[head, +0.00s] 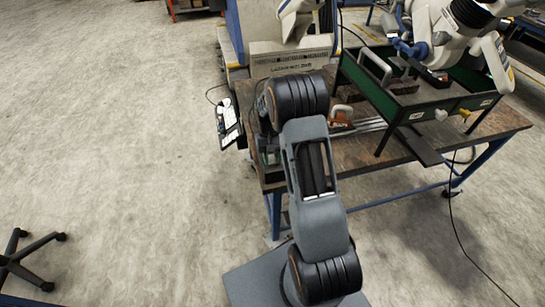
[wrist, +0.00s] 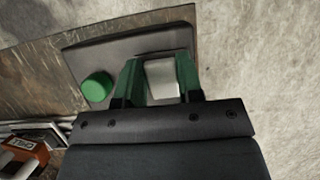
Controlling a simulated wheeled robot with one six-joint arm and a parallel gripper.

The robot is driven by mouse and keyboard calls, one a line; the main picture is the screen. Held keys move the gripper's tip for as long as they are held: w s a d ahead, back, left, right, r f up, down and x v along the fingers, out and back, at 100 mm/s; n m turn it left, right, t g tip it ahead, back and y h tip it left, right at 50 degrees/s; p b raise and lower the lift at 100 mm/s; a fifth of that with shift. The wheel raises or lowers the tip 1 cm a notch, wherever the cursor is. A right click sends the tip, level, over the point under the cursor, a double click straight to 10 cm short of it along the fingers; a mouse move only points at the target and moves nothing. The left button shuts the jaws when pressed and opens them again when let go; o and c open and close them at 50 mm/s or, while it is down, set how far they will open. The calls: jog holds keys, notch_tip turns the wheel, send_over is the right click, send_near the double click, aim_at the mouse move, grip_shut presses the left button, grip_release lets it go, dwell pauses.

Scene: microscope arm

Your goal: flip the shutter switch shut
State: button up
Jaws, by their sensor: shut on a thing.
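In the wrist view, a dark box (wrist: 125,48) with a round green button (wrist: 97,87) lies on the worn table top. A pale grey block, apparently the shutter switch (wrist: 162,78), stands at the box's right part. My gripper (wrist: 158,72) has its two green fingers on either side of this block and is shut on it. The fingertips reach over the box. Which way the switch is set cannot be told. In the head view my arm covers much of the near table end, and the gripper cannot be made out clearly.
In the head view, the workbench (head: 385,160) bears a green-sided tray stand (head: 425,105) and an orange tool (head: 340,117). An orange and white item also shows at the wrist view's lower left (wrist: 25,155). Another white robot arm (head: 455,45) reaches over the stand. Open floor lies left.

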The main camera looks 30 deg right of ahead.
jog(key=o, duration=0.9)
jog(key=shift+o, duration=0.2)
jog(key=b+v, duration=0.1)
jog(key=v, duration=1.2)
jog(key=shift+r, duration=0.4)
jog(key=shift+w+d, duration=0.1)
jog(key=shift+w, duration=0.05)
